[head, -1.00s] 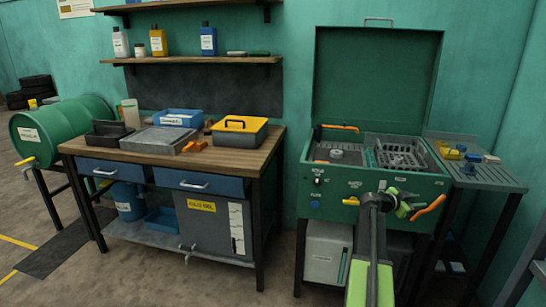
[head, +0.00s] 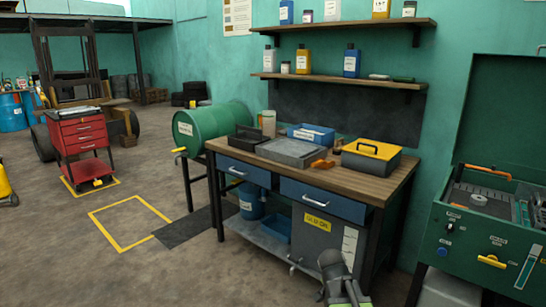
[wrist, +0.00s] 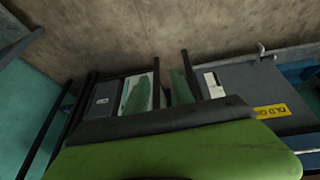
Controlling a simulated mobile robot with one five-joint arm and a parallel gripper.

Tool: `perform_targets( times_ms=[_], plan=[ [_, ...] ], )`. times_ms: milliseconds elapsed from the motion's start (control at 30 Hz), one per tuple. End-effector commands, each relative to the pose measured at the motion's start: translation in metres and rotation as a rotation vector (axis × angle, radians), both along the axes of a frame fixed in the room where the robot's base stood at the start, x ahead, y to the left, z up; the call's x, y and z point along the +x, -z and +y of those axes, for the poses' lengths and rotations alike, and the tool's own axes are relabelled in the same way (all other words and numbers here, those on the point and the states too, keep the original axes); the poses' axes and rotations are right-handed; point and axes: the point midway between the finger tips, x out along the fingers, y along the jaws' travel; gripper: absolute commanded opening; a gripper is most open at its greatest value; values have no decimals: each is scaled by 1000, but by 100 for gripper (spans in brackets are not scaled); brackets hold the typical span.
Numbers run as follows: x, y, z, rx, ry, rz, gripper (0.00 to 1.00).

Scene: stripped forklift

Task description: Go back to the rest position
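My arm (head: 338,280) shows at the bottom of the head view, in front of the workbench's lower right part. Its dark joint and green link are visible, but the fingertips are not clear there. In the wrist view my gripper (wrist: 160,92) shows two green fingers with a gap between them. No held object is visible between them. The wrist view looks past the fingers at the bench's grey cabinet (wrist: 240,88), the dark legs and the concrete floor.
The wooden workbench (head: 385,185) stands ahead, with a yellow-lidded box (head: 372,156) on top. The green machine (head: 470,232) with its raised lid is at the right edge. The floor at front left is open.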

Motion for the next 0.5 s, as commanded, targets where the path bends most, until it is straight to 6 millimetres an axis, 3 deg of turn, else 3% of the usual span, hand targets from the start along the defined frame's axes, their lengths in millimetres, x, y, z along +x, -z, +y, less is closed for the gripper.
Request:
perform_targets(
  times_ms=[33,100,200,300,367,400,500],
  plan=[
    [-22,7,23,49,-97,70,30],
    [-48,16,48,127,-249,169,30],
    [-75,21,74,217,-464,271,30],
    [-88,22,90,262,-672,345,30],
    [-91,20,89,246,-786,375,30],
    [-90,-7,89,246,-774,372,30],
    [-90,-37,89,245,-771,371,30]
  ],
)
